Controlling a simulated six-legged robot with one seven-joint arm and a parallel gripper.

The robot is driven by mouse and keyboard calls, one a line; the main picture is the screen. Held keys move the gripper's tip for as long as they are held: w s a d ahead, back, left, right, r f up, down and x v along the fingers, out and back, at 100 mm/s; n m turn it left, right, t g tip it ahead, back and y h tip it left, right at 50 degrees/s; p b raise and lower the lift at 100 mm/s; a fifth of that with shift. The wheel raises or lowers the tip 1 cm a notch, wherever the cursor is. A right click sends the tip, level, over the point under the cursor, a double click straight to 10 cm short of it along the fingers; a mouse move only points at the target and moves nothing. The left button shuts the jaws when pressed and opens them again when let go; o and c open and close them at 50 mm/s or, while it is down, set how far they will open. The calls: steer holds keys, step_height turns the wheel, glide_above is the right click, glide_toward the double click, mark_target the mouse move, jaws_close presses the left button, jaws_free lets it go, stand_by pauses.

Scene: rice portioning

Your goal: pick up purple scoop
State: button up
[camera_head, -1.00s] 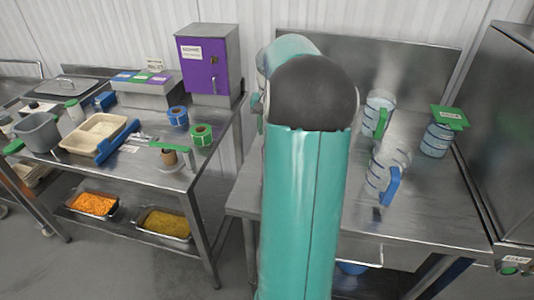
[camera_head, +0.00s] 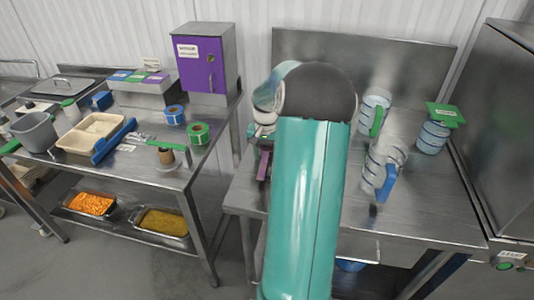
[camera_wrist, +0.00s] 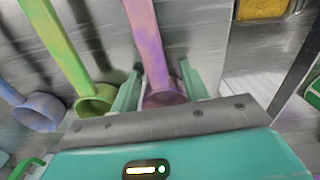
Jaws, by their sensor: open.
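The purple scoop (camera_wrist: 152,55) runs down the middle of the wrist view, its handle pointing up the picture and its cup (camera_wrist: 164,94) low between my fingers. My gripper (camera_wrist: 160,82) is open, with one green-tinted finger on each side of the cup. I cannot tell whether either finger touches it. In the head view a purple part (camera_head: 264,163) shows just left of my teal arm, which hides most of my gripper.
In the wrist view a green scoop (camera_wrist: 62,45) is close left of the purple one, with a blue scoop (camera_wrist: 38,110) farther left. Clear containers (camera_head: 383,165) stand right of my arm on the steel table (camera_head: 430,200).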

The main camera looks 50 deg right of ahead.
steer(key=shift+c, duration=0.4)
jaws_close()
steer(key=shift+r, duration=0.15)
